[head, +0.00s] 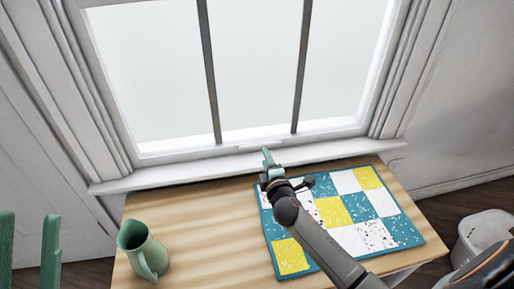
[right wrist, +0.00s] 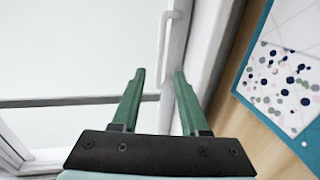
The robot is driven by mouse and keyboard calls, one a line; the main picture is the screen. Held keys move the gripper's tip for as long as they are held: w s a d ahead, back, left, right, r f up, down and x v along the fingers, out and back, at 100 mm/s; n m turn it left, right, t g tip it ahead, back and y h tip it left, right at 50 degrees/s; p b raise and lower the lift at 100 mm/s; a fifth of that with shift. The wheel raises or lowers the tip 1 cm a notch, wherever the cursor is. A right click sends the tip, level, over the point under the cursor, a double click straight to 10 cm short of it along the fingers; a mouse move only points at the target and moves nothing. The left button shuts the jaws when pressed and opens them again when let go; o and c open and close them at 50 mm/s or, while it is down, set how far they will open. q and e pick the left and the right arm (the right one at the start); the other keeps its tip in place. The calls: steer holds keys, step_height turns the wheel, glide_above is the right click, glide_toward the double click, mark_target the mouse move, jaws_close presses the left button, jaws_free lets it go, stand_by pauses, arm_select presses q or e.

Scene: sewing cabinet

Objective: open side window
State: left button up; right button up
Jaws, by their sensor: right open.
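The window (head: 250,70) has a white frame and two dark bars, and its sash appears shut in the head view. In the right wrist view a slim white handle (right wrist: 166,45) stands on the sash's bottom rail. My right gripper (head: 267,156) is above the table's back edge, close to the sill; its open green fingers show in the right wrist view (right wrist: 159,75). The handle lies just ahead of the fingertips, and nothing is between them. I cannot tell whether they touch it. My left gripper (head: 30,218) is open and empty at the lower left, away from the window.
A wooden table (head: 195,225) stands below the white sill (head: 180,174). A green pitcher (head: 142,250) stands at its left, and a patchwork quilt (head: 292,258) in teal, yellow and white covers its right. A white bin (head: 482,235) stands on the floor at right.

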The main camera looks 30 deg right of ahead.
mark_target(260, 145)
steer(key=b+x, duration=0.2)
steer(key=x, duration=0.5)
steer(key=shift+w+f+b, duration=0.15)
steer(key=shift+w+b, duration=0.15)
steer(key=shift+x, duration=0.75)
jaws_close()
stand_by(0.4)
